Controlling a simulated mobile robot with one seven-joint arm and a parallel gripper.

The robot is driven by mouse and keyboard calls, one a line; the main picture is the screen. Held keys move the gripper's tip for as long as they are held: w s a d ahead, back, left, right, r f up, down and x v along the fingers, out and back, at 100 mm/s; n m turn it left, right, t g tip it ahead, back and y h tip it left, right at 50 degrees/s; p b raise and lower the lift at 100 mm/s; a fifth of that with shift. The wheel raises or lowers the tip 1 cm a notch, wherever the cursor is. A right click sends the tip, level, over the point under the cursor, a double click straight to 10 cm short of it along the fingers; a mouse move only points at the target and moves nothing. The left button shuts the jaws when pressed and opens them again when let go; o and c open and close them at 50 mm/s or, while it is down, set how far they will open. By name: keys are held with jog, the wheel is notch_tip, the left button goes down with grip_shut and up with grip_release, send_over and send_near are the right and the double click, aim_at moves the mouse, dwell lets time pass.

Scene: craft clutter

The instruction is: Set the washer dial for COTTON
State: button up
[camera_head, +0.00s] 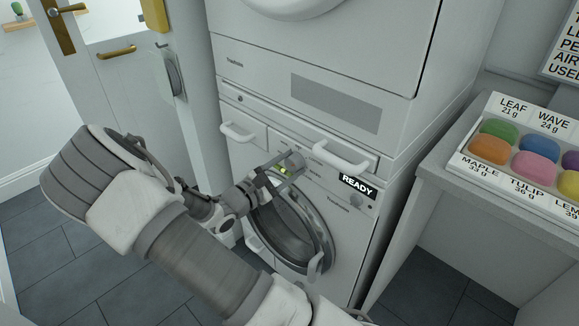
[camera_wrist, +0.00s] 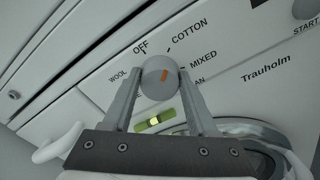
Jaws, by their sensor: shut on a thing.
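The washer (camera_head: 350,230) has a round grey dial (camera_wrist: 157,84) on its white panel, held between the two fingers of my gripper (camera_wrist: 160,76) in the wrist view.
A READY display (camera_head: 356,187) is right of the dial. A second machine (camera_head: 330,60) stands on top, with white handles (camera_head: 341,155) between. A small yellow-green light (camera_wrist: 155,121) shows below the dial. A table (camera_head: 465,195) with a labelled colour tray (camera_head: 470,168) stands at right.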

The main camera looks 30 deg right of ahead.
jog(key=shift+m, duration=0.5)
jog(key=o, duration=1.4)
jog(key=shift+a, duration=0.1)
jog(key=p+v, duration=0.3)
jog(key=v, duration=1.4)
jog(key=shift+s+a, duration=0.1)
